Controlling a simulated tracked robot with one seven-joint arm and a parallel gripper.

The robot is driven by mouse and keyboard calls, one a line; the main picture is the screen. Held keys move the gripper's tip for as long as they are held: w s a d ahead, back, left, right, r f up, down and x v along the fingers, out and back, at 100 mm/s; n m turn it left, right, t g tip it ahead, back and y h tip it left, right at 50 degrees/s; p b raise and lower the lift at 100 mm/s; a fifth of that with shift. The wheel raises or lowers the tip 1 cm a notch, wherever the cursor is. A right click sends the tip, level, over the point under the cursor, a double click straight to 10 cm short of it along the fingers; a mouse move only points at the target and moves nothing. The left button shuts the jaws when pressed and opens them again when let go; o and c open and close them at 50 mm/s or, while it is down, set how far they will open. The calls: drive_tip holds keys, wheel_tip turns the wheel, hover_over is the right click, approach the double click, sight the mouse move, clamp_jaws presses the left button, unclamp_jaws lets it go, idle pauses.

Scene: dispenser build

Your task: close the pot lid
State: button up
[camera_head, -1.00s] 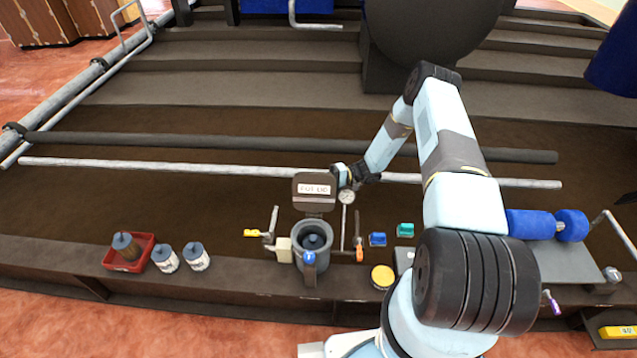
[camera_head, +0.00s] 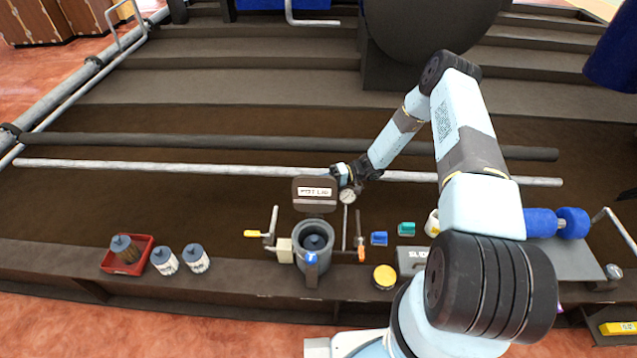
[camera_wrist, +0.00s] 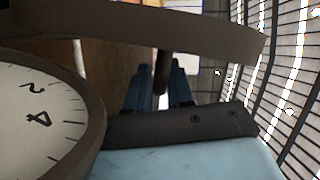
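The grey pot (camera_head: 313,262) stands on the dark ledge with its top open. Its dark brown lid (camera_head: 315,207), labelled "POT LID", stands raised at the back of the pot. In the wrist view, a brown curved band, probably the lid edge, crosses the top. The two dark blue fingers of my gripper (camera_wrist: 160,92) are apart, with a dark rod (camera_wrist: 161,72) in front of the gap. I cannot tell whether they touch it.
A round gauge (camera_head: 347,197) stands right of the lid and looms at the left of the wrist view (camera_wrist: 40,125). A yellow-handled valve (camera_head: 252,234) is left of the pot. Blue (camera_head: 379,239) and green (camera_head: 406,229) blocks and a yellow-topped jar (camera_head: 384,276) are to the right.

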drive_tip(key=shift+o, duration=1.4)
drive_tip(key=shift+s+f, duration=0.1)
drive_tip(key=shift+f, duration=0.05)
drive_tip(key=shift+o, duration=0.2)
drive_tip(key=shift+d, duration=0.15)
drive_tip(key=f+v, duration=0.1)
drive_tip(key=v, duration=1.2)
drive_tip(key=shift+d+r, duration=0.3)
drive_tip(key=shift+r, duration=0.2)
